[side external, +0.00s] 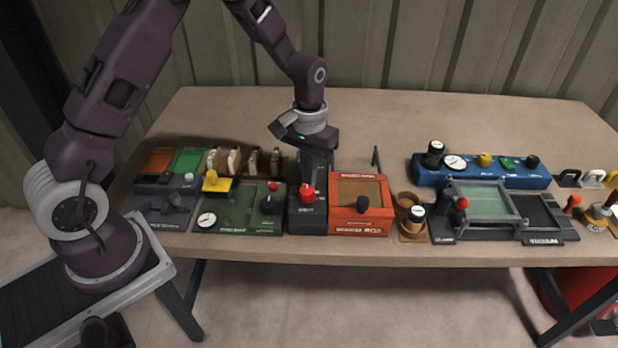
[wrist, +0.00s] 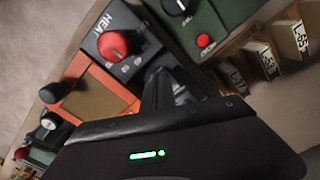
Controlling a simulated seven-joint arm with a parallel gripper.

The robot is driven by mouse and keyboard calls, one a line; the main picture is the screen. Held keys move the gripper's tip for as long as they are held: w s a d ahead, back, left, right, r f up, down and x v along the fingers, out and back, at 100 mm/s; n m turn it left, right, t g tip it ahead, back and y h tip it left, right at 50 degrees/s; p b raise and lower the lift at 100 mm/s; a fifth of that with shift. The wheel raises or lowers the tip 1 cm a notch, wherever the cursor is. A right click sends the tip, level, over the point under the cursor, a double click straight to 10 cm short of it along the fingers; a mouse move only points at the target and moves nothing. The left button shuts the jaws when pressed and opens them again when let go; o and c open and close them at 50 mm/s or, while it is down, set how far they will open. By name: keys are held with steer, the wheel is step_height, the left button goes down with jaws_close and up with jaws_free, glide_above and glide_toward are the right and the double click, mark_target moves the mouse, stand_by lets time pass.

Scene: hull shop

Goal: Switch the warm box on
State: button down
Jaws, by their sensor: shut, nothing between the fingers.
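The warm box appears to be the orange box (side external: 344,222) with a tan panel and a black knob on its front. It also shows in the wrist view (wrist: 122,92). Beside it on the left stands a dark control unit (side external: 306,222) with a red knob (side external: 307,192). In the wrist view the unit is marked HEAT, and its red knob (wrist: 113,45) has small buttons beside it. My gripper (side external: 317,172) is shut and empty, pointing down over the back of the dark unit, behind the red knob. In the wrist view the fingertips (wrist: 160,88) appear near the unit's edge; contact cannot be told.
A green panel (side external: 235,222) with a gauge and knobs is left of the dark unit. Labelled holders (side external: 233,160) stand behind it. A brown cup stand (side external: 412,236) is right of the orange box. A blue panel (side external: 480,178) stands farther right. The table's back is clear.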

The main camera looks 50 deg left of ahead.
steer(key=shift+r, duration=3.45)
steer(key=s+d+r+m+t, duration=0.2)
steer(key=s+r+t, duration=0.1)
steer(key=s+r, duration=1.1)
steer(key=s+d+r+m+t, duration=0.1)
steer(key=s+r+t, duration=0.1)
steer(key=s, duration=1)
steer(key=shift+r+t, duration=0.25)
steer(key=shift+t, duration=0.05)
